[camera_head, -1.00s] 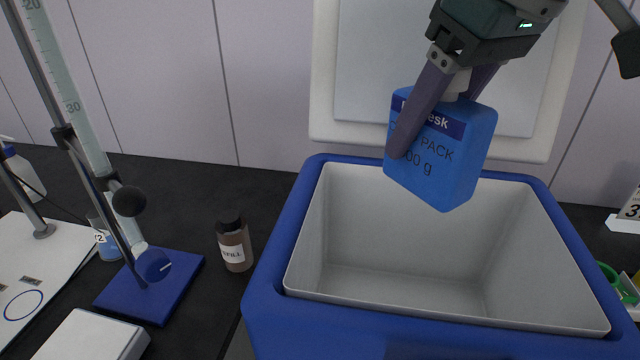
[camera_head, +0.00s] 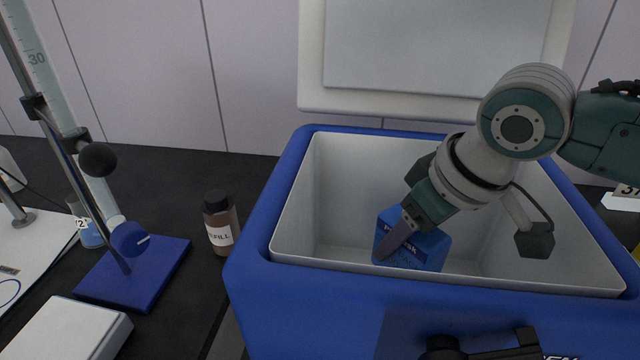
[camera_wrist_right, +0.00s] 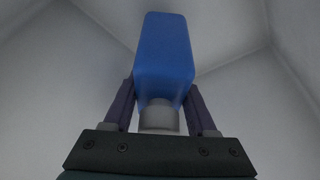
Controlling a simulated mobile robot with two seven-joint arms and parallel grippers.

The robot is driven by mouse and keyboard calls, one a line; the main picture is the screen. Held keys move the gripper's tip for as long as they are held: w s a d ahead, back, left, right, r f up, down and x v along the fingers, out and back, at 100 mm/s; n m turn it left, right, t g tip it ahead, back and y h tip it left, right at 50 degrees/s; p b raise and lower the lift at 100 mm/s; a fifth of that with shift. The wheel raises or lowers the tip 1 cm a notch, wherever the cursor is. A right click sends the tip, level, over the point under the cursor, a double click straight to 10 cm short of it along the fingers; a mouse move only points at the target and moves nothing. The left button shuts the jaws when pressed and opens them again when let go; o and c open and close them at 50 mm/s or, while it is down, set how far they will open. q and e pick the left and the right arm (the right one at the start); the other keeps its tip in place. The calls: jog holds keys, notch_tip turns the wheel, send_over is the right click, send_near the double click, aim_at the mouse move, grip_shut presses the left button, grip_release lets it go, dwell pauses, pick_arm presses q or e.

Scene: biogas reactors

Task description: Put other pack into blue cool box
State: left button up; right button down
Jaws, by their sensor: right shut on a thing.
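The blue cool box (camera_head: 255,262) stands open, its white lid (camera_head: 400,108) raised at the back and its inside white. My right gripper (camera_head: 395,243) reaches down into the box and is shut on the blue pack (camera_head: 428,250). The pack is inside the box, near the floor; I cannot tell whether it touches it. In the right wrist view the blue pack (camera_wrist_right: 163,55) sits between both fingers, which hold it near its pale cap (camera_wrist_right: 158,118). No other pack shows inside the box. My left gripper is not in view.
A brown bottle (camera_head: 220,223) stands left of the box. A stand with a blue base (camera_head: 135,272) and a tall graduated tube (camera_head: 40,65) is further left. A white flat device (camera_head: 70,335) is at the front left. The dark bench between bottle and stand is clear.

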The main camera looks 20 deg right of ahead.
aim_at(439, 242)
jog(key=shift+f+b, duration=0.35)
jog(key=shift+f, duration=1.4)
jog(key=shift+f, duration=0.1)
jog(key=shift+c, duration=1)
grip_release()
jog(key=shift+f, duration=0.1)
jog(key=shift+r, duration=0.35)
jog(key=p+v, duration=0.3)
jog(key=v, duration=0.7)
jog(key=shift+s+r, duration=0.25)
jog(key=shift+r, duration=0.05)
jog(key=shift+s+d+r, duration=0.1)
jog(key=shift+s+r, duration=0.1)
jog(key=shift+r, duration=0.2)
